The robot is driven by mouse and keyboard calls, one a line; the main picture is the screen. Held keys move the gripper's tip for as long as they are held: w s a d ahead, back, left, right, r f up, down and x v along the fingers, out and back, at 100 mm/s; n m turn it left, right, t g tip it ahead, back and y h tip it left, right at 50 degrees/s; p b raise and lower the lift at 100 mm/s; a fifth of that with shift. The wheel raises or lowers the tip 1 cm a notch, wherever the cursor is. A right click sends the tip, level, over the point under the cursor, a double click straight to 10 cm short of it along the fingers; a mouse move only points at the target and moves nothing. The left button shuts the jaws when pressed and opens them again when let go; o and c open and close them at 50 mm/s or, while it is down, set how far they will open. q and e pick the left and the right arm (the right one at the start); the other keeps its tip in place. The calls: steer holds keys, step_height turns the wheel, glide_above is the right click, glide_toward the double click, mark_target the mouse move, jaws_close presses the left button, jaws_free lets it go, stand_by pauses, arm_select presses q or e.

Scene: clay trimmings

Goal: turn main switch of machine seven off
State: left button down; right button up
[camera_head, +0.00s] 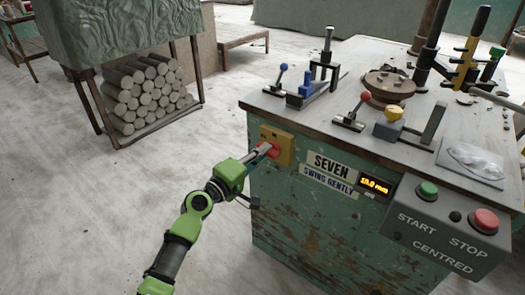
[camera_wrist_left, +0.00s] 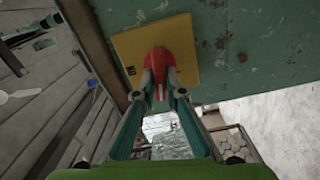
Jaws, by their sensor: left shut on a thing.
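The machine (camera_head: 320,225) is a worn green cabinet with a plate reading "SEVEN" (camera_head: 331,165). On its left side is a yellow switch plate (camera_head: 284,150) with a red switch handle (camera_head: 273,149). My left gripper (camera_head: 265,150) reaches it from the left. In the left wrist view the gripper (camera_wrist_left: 159,90) is shut on the red handle (camera_wrist_left: 157,62), in front of the yellow plate (camera_wrist_left: 188,48). Lettering that looks like "ON" shows left of the handle; the gripper hides part of the handle. My right gripper is not in view.
A grey box with a green start button (camera_head: 427,190) and a red stop button (camera_head: 485,220) hangs at the machine's front right. Levers and clamps stand on its worktop (camera_head: 362,60). Stacked logs (camera_head: 146,95) lie under a covered stand. The floor at left is clear.

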arm_select(q)
steer(key=shift+a+f+n, duration=0.1)
steer(key=shift+n, duration=1)
steer(key=c, duration=2.1)
jaws_free()
steer(key=v, duration=1.2)
steer(key=shift+f, duration=0.1)
